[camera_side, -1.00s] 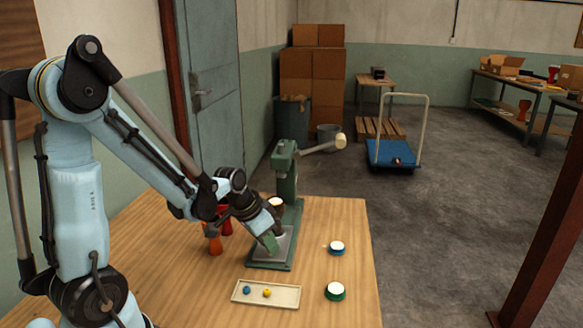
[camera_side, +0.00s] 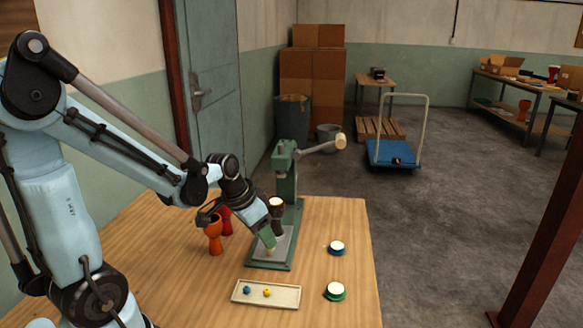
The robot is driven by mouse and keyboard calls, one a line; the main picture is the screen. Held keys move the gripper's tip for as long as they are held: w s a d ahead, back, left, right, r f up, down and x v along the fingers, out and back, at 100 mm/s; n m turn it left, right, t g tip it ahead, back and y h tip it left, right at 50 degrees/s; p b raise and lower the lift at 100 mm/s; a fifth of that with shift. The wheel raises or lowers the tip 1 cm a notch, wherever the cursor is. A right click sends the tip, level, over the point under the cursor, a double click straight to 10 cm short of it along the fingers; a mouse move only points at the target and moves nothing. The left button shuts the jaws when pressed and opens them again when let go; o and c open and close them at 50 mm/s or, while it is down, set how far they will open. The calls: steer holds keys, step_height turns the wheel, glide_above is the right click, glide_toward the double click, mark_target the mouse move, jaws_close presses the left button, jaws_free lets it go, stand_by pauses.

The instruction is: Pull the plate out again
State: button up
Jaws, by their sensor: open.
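A green lever press (camera_side: 287,180) stands on the wooden table. Its base carries a flat grey metal plate (camera_side: 286,248). A dark goblet drum with a pale top (camera_side: 276,204) is at the press column, partly hidden by my wrist. I cannot tell whether the fingertips touch the plate. Nothing is visibly held. An orange goblet drum (camera_side: 214,236) and a red one (camera_side: 226,222) stand left of the press, partly behind my wrist.
A shallow cream tray (camera_side: 284,299) with a blue and a yellow ball lies in front of the press. The press lever (camera_side: 318,147) reaches out to the right.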

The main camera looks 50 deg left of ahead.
steer(key=v, duration=0.8)
steer(key=shift+s+r, duration=0.2)
steer(key=shift+r, duration=0.05)
steer(key=shift+r, duration=3)
steer(key=shift+d, duration=0.1)
steer(key=d+f+t, duration=0.2)
steer(key=d+f, duration=0.4)
steer(key=d, duration=0.4)
steer(key=shift+s+d+f+t, duration=0.25)
steer(key=shift+t, duration=0.05)
